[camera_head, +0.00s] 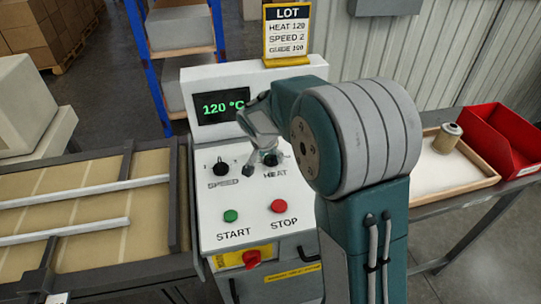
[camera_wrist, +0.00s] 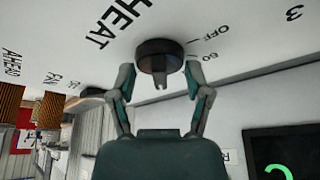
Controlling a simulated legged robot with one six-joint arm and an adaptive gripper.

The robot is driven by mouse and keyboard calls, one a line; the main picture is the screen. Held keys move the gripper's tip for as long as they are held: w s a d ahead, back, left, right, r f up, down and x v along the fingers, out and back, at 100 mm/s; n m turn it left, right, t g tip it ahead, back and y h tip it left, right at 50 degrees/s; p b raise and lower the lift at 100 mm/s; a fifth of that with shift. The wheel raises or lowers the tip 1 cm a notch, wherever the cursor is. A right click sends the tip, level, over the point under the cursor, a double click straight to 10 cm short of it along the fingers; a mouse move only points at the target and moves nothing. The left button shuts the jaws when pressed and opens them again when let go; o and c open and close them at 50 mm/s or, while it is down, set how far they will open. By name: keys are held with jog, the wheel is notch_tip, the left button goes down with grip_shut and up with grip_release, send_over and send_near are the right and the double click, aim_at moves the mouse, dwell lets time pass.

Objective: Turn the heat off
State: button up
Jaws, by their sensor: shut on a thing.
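The control panel (camera_head: 245,185) stands in the middle of the head view. Its display (camera_head: 221,105) reads 120 °C in green. The black HEAT knob (camera_head: 271,159) is partly hidden behind my gripper (camera_head: 264,152). In the wrist view the HEAT knob (camera_wrist: 158,50) is round and dark, with the HEAT lettering on one side and the OFF and 60 marks on the other. My gripper's fingers (camera_wrist: 160,74) stand on either side of it, shut on the knob. I cannot tell which mark the knob points at.
The SPEED knob (camera_head: 221,168) sits left of HEAT. Below are the green START button (camera_head: 231,215), the red STOP button (camera_head: 279,206) and a red switch (camera_head: 251,258). A LOT card (camera_head: 287,33) reads HEAT 120. A red bin (camera_head: 497,145) and a cartridge (camera_head: 447,137) are at right.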

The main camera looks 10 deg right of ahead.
jog(key=shift+f+n, duration=0.2)
jog(key=shift+n, duration=0.1)
jog(key=n+y, duration=0.1)
jog(key=n, duration=0.1)
jog(key=n+y, duration=0.1)
jog(key=n, duration=0.2)
jog(key=shift+s+d+t, duration=0.15)
jog(key=shift+t, duration=0.25)
jog(key=n+y, duration=0.1)
jog(key=n, duration=0.2)
jog(key=n+y, duration=0.1)
jog(key=n, duration=0.2)
jog(key=shift+d+f, duration=0.1)
jog(key=n+g+y, duration=0.1)
jog(key=n, duration=0.2)
jog(key=n+y, duration=0.1)
jog(key=n, duration=0.2)
jog(key=shift+d+n+g, duration=0.1)
jog(key=shift+n+g, duration=0.3)
jog(key=n+g, duration=0.1)
jog(key=n, duration=0.1)
jog(key=n+y, duration=0.1)
jog(key=n, duration=0.2)
jog(key=shift+w+g, duration=0.2)
jog(key=shift+g, duration=0.2)
jog(key=shift+o, duration=0.2)
jog(key=shift+n, duration=0.3)
jog(key=o, duration=1.1)
jog(key=shift+w, duration=0.1)
